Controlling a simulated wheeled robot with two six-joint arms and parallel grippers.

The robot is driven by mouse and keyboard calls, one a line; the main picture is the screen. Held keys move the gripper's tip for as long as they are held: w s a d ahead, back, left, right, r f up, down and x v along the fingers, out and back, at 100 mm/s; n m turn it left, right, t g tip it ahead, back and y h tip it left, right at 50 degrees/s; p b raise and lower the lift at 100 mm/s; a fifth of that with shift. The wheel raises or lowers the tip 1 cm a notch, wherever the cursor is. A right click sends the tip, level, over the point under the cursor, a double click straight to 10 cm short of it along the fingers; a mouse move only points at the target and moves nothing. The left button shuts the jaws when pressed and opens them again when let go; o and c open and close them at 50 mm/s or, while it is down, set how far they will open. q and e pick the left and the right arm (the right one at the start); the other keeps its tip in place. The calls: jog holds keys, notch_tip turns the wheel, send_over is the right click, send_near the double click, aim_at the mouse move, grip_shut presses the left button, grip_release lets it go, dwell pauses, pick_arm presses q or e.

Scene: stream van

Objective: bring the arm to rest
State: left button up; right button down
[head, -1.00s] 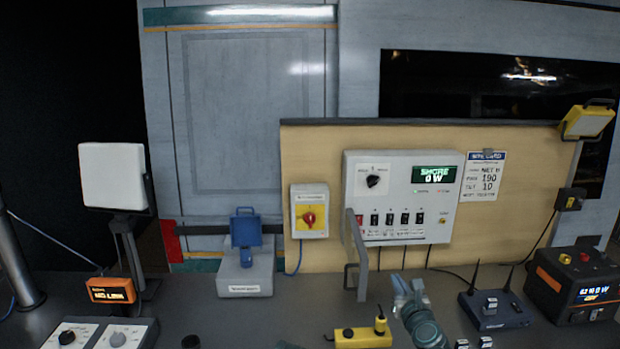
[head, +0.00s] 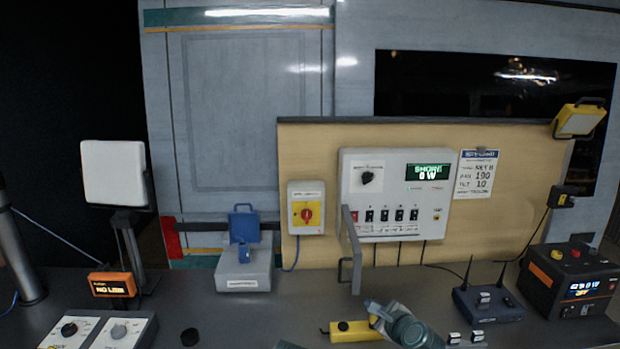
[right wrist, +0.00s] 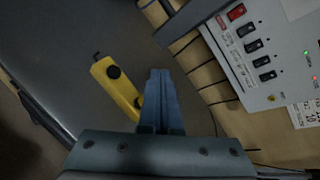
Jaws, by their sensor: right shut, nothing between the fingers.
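My right gripper (head: 374,309) is low in the head view, right of the middle, pointing to the left. In the right wrist view its two fingers (right wrist: 159,76) lie together, shut, with nothing between them. It is apart from the white switch panel (head: 397,195), which stands behind it. A yellow box with black knobs (head: 352,332) lies on the counter close beside the gripper in the head view. The box also shows left of the fingers in the right wrist view (right wrist: 117,88), partly hidden by them. I do not make out my left gripper.
A grey upright handle (head: 355,255) stands in front of the panel. A router with antennas (head: 488,304) and a black power unit (head: 572,280) are on the right.

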jog(key=s+a+f+n+g, duration=0.3)
jog(key=s+f+n+g, duration=0.45)
jog(key=n, duration=0.55)
jog(key=s+d+f+n+g+h, duration=0.4)
jog(key=s+f+n+g, duration=0.15)
jog(key=s+n, duration=0.5)
jog(key=s+a+r+n+h+p, duration=0.1)
jog(key=s+a+n, duration=0.3)
jog(key=a, duration=0.7)
jog(key=shift+s+n+p, duration=0.35)
jog(key=shift+s, duration=0.45)
jog(key=shift+a+r, duration=0.1)
